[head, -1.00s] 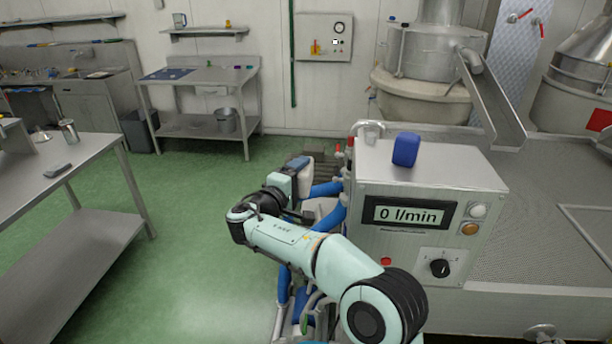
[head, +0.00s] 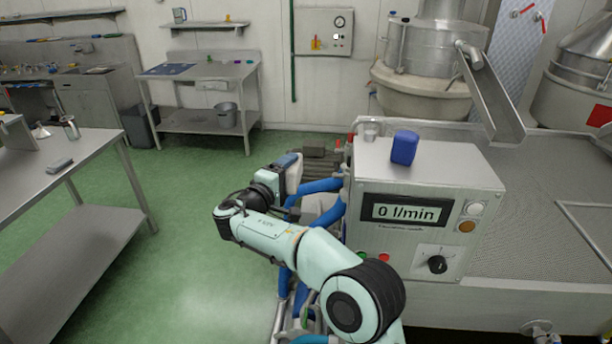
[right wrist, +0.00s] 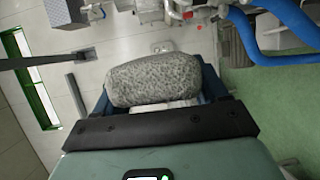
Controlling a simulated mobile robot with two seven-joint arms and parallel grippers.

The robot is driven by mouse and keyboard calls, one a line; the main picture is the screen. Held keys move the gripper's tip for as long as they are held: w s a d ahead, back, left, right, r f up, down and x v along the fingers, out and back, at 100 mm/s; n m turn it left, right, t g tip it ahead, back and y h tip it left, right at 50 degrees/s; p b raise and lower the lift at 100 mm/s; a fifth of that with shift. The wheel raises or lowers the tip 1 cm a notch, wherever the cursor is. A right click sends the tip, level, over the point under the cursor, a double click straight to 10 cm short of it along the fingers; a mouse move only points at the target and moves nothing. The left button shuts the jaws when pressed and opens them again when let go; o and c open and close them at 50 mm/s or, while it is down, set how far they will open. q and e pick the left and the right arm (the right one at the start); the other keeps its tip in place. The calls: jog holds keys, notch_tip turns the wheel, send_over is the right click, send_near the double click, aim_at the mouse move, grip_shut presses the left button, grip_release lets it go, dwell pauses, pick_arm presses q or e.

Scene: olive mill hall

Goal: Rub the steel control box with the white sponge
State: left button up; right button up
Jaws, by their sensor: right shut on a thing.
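The steel control box (head: 410,190) stands right of centre in the head view, with a "0 l/min" display, lamps and a black knob on its front. My right gripper (head: 290,170) is left of the box, apart from it, and is shut on the white sponge (head: 295,174). In the right wrist view the sponge (right wrist: 155,80) lies between the blue fingers and looks grey and speckled. No contact with the box shows. My left gripper is not in view.
A steel table (head: 85,170) stands at the left, with open green floor (head: 185,220) between.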

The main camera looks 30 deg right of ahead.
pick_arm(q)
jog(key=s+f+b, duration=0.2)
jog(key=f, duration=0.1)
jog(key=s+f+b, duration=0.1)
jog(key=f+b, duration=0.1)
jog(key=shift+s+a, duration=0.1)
pick_arm(e)
jog(key=s+d, duration=0.6)
jog(key=d, duration=0.1)
jog(key=shift+s+d, duration=0.15)
jog(key=shift+d, duration=0.1)
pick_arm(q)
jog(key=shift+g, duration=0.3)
pick_arm(e)
jog(key=shift+s+d, duration=0.1)
jog(key=shift+d, duration=0.05)
